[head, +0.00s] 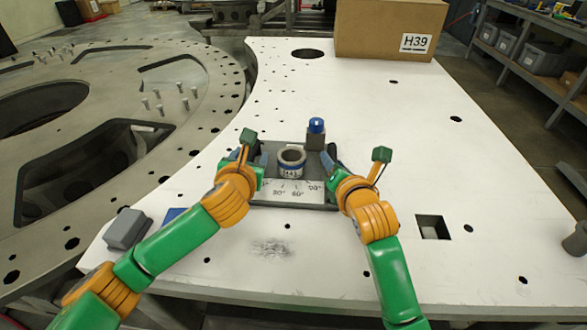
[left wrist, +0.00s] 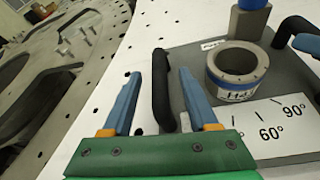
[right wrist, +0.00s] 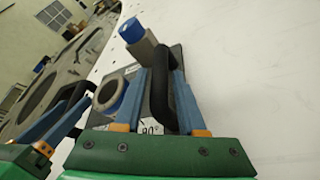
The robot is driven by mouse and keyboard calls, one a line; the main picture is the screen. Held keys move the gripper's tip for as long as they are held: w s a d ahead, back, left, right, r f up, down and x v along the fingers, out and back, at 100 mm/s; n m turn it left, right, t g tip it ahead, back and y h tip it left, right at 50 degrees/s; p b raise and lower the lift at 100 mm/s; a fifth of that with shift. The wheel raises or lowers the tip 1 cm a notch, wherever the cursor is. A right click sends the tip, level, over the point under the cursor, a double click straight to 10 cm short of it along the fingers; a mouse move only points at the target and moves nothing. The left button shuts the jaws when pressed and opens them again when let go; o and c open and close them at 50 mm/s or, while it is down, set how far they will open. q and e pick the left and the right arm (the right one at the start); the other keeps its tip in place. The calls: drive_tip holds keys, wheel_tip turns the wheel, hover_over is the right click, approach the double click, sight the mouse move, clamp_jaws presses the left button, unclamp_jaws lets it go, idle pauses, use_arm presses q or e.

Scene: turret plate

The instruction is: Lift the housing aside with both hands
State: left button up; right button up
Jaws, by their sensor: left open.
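The housing (head: 252,199) is a dark grey plate with a pale ring (head: 291,162), an angle scale and a blue-topped post (head: 316,134). It lies on the white plate. It has a black handle on each side. My left gripper (head: 254,156) is open; in the left wrist view its blue fingers stand apart on either side of the left handle (left wrist: 161,90). My right gripper (head: 329,155) is at the right handle; in the right wrist view its fingers (right wrist: 161,82) close in on both sides of that handle (right wrist: 184,112). The head view partly hides both handles.
A cardboard box marked H39 (head: 375,30) stands at the back. A grey block (head: 126,229) and a blue item (head: 174,214) lie near the left arm. The white plate (head: 420,130) is clear on the right, except for holes and a square opening (head: 433,227).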

use_arm(q)
drive_tip(key=shift+x, duration=1)
use_arm(e)
drive_tip(key=x, duration=0.3)
drive_tip(key=shift+w+a, duration=0.1)
drive_tip(key=shift+w, duration=0.05)
use_arm(q)
drive_tip(key=shift+s, duration=0.1)
drive_tip(key=shift+c, duration=0.2)
drive_tip(key=c, duration=0.4)
use_arm(e)
drive_tip(key=c, duration=0.4)
use_arm(q)
drive_tip(key=c, duration=0.3)
use_arm(e)
clamp_jaws()
use_arm(q)
clamp_jaws()
